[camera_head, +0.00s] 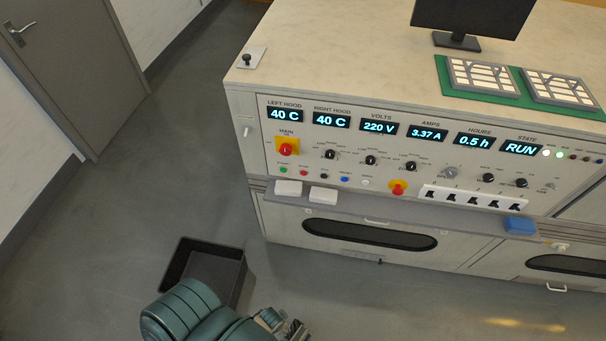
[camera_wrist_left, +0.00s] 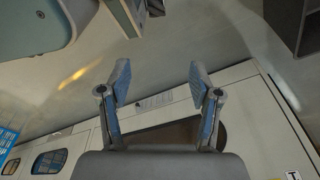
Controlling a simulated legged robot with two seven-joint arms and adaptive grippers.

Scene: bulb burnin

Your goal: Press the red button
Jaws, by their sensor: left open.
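A small red button (camera_head: 304,173) sits in a row of small coloured buttons on the front of the grey control panel (camera_head: 335,160), between a green one and a black one. My left gripper (camera_head: 285,326) is low in the head view, in front of and below the panel, apart from the buttons. In the left wrist view its two fingers (camera_wrist_left: 160,82) are spread with nothing between them. My right gripper is not in view.
A ledge with two white blocks (camera_head: 288,187) and a blue block (camera_head: 519,225) juts out below the panel. A dark open bin (camera_head: 210,268) stands on the floor at left. Black toggle switches (camera_head: 475,199) are at the panel's right. The display reads RUN.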

